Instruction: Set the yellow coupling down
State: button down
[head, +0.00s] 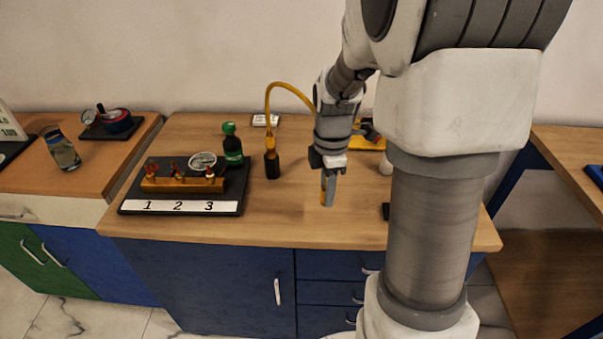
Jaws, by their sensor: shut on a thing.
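My gripper (328,192) points down over the bare middle-right of the wooden bench, just above the top or touching it; I cannot tell which. It is shut on the yellow coupling (323,186), of which only a narrow yellow strip shows beside the grey fingers. The rest of the coupling is hidden by the fingers. A yellow hose (285,84) arcs from a black upright fitting (272,166) on the left and passes behind my wrist, so its other end is hidden.
Left of my gripper, a black board (238,196) carries a yellow manifold (182,185), valves, a gauge and labels 1, 2, 3. A green-capped bottle (232,146) stands behind it. A yellow-and-dark object (367,143) is partly hidden behind my arm. Bench top (280,220) in front is clear.

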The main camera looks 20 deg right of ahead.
send_over(317, 207)
notch_tip(317, 207, down, 3)
jog(key=shift+f, duration=0.2)
jog(key=shift+f+b, duration=0.4)
jog(key=shift+f, duration=1.6)
jog(key=shift+f, duration=0.25)
jog(key=c, duration=0.7)
grip_release()
jog(key=shift+r, duration=0.1)
jog(key=shift+o, duration=0.2)
